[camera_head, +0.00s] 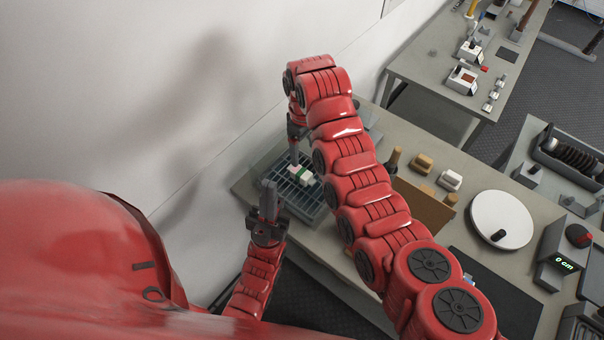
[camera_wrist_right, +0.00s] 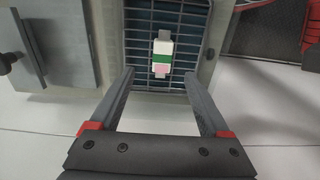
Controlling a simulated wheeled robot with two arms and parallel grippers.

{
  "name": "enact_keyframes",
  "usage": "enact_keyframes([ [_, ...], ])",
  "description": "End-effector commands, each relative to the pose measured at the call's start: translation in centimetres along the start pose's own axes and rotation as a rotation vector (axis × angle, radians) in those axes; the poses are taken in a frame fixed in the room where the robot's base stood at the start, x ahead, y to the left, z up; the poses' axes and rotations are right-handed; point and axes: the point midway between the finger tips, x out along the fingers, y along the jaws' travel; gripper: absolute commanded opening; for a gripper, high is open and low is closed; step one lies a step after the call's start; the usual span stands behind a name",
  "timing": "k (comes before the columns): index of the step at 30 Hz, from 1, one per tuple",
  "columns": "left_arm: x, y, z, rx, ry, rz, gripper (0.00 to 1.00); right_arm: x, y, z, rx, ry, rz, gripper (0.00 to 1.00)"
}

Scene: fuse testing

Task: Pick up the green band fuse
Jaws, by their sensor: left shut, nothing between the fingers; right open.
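The green band fuse (camera_head: 303,174) is white with a green band and lies on a dark slatted rack (camera_head: 318,208) at the table's left end. In the right wrist view the fuse (camera_wrist_right: 162,55) shows grey end caps and a pink patch, lying lengthwise ahead of the fingers. My right gripper (camera_wrist_right: 165,85) is open and empty, its two fingers to either side of the fuse's line and apart from it. In the head view my right gripper (camera_head: 294,160) hangs over the rack beside the fuse. My left gripper (camera_head: 268,190) is shut and empty, in front of the rack.
A grey box (camera_wrist_right: 62,45) stands left of the rack in the wrist view. The table also holds a brown box (camera_head: 422,206), a white disc (camera_head: 501,220) and small blocks (camera_head: 450,180). A wall (camera_head: 190,90) runs close behind the rack.

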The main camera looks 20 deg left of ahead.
Motion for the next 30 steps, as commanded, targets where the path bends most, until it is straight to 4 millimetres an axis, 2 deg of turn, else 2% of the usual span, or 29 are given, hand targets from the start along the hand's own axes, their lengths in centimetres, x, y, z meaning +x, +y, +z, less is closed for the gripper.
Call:
enact_keyframes([
  [3, -2.1, 0.1, 0.3, 0.000, 0.000, 0.000, 0.00, 2.9, -0.1, -0.2, -0.002, 0.002, 0.004, 0.80],
  [5, -2.8, 0.1, 0.5, 0.000, 0.000, 0.000, 0.00, 3.8, -0.1, -0.1, -0.002, 0.002, 0.004, 0.80],
  [8, -1.9, 0.1, 0.3, 0.000, 0.000, 0.000, 0.00, 4.5, 0.0, 0.0, 0.000, -0.001, 0.001, 0.80],
  [14, -1.5, 0.1, 0.2, 0.000, 0.000, 0.000, 0.00, 5.8, -0.1, -0.1, -0.001, 0.000, 0.000, 0.80],
  [22, 1.2, -0.1, -0.2, 0.000, 0.000, 0.000, 0.00, 8.3, -0.5, -0.5, 0.001, -0.001, 0.001, 0.80],
  [30, 1.4, -0.1, -0.2, 0.000, 0.000, 0.000, 0.00, 10.6, -0.5, -0.6, -0.001, 0.002, 0.002, 0.80],
])
